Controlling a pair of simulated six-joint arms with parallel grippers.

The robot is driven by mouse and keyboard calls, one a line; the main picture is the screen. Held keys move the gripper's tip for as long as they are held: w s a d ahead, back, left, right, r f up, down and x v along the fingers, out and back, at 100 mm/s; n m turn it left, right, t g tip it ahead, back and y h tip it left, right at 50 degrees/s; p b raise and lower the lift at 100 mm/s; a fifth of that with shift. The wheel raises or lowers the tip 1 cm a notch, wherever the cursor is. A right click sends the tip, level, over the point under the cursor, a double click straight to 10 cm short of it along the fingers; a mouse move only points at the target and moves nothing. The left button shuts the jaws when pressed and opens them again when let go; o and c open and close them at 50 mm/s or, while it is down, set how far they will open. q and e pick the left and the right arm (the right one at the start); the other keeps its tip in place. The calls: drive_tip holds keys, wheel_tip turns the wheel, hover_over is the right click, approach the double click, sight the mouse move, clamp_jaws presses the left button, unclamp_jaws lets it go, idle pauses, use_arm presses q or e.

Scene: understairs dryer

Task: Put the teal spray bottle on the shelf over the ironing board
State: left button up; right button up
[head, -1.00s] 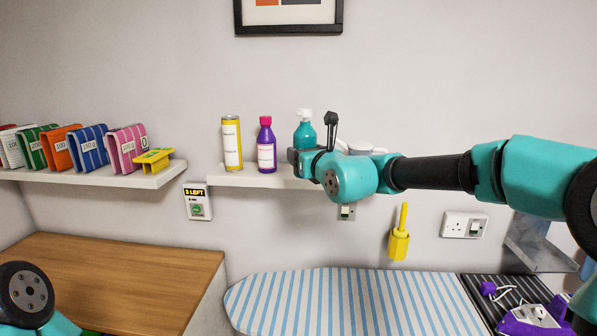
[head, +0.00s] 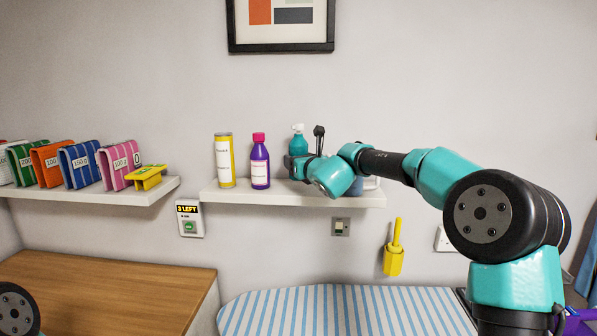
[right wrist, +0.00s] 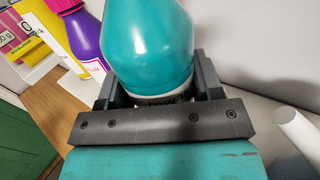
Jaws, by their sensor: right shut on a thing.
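The teal spray bottle (head: 298,143) with its white spray head is upright at the wall shelf (head: 235,196) over the ironing board (head: 345,312). My right gripper (head: 297,166) is shut on it; the right wrist view shows the teal body (right wrist: 150,45) between the two fingers (right wrist: 155,88). The gripper hides the bottle's base in the head view, so I cannot tell whether it touches the shelf. My left gripper is not in view; only part of my left arm shows at the bottom left.
A purple bottle (head: 260,165) and a yellow can (head: 224,162) stand on the shelf left of the spray bottle. A dark upright object (head: 319,140) is close on its right. Another shelf (head: 90,192) with coloured pouches is at left. A yellow brush holder (head: 394,258) hangs below.

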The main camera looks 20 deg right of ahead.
drive_tip(key=shift+w+d, duration=0.15)
drive_tip(key=shift+w, duration=0.4)
drive_tip(key=shift+w+d, duration=0.15)
drive_tip(key=shift+w, duration=0.4)
drive_tip(key=shift+f, duration=0.1)
drive_tip(key=shift+f, duration=1.65)
drive_tip(key=shift+f, duration=0.2)
drive_tip(key=o, duration=1.1)
drive_tip(key=shift+s+r, duration=0.1)
drive_tip(key=shift+r, duration=0.05)
drive_tip(key=s+d, duration=0.2)
drive_tip(key=s, duration=0.9)
drive_tip(key=shift+s+d, duration=0.2)
drive_tip(key=shift+s, duration=0.1)
